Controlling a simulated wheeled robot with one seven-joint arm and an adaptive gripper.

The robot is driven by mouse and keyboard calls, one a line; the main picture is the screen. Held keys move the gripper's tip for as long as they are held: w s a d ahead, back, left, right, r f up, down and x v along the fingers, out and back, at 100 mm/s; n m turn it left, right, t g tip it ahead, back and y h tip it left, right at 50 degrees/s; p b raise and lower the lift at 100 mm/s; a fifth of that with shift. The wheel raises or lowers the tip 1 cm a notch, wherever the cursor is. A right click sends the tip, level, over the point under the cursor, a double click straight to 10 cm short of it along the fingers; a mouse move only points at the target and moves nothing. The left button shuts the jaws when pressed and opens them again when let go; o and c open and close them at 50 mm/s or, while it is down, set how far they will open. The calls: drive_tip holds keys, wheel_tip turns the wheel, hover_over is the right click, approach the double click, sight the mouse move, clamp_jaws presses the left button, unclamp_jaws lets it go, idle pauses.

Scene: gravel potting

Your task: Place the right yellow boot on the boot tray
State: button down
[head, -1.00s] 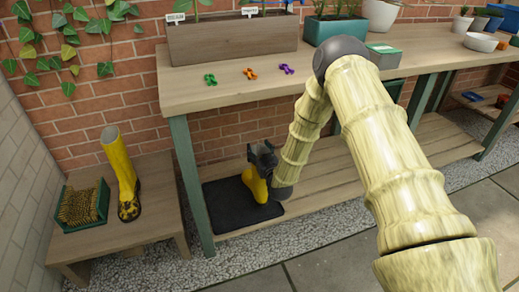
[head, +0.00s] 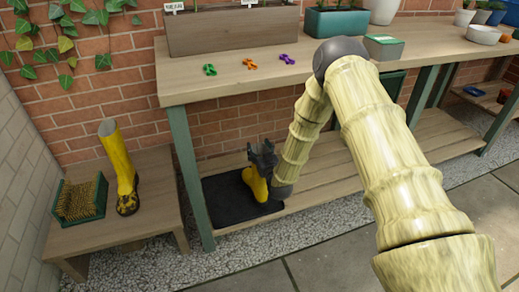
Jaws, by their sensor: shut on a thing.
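One yellow boot (head: 255,185) is at the black boot tray (head: 222,202) on the lower shelf of the potting bench. My gripper (head: 262,158) is shut on this boot from above. The boot's upper part is hidden by the gripper. The boot appears upright over the tray, its foot touching or very close to the tray surface; I cannot tell which. The other yellow boot (head: 118,160), with a dark muddy foot, stands upright on the low wooden bench at the left.
A green boot brush (head: 80,198) lies on the low bench (head: 140,222). The potting bench top (head: 200,90) overhangs the tray, and its green leg (head: 190,175) stands close to the tray's left side. The lower shelf (head: 345,172) is clear to the right.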

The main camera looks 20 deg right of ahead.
drive_tip(key=shift+f, duration=0.4)
drive_tip(key=shift+c, duration=1.2)
unclamp_jaws()
drive_tip(key=shift+f, duration=0.1)
drive_tip(key=shift+s, duration=0.6)
drive_tip(key=s, duration=1)
drive_tip(key=shift+s, duration=0.4)
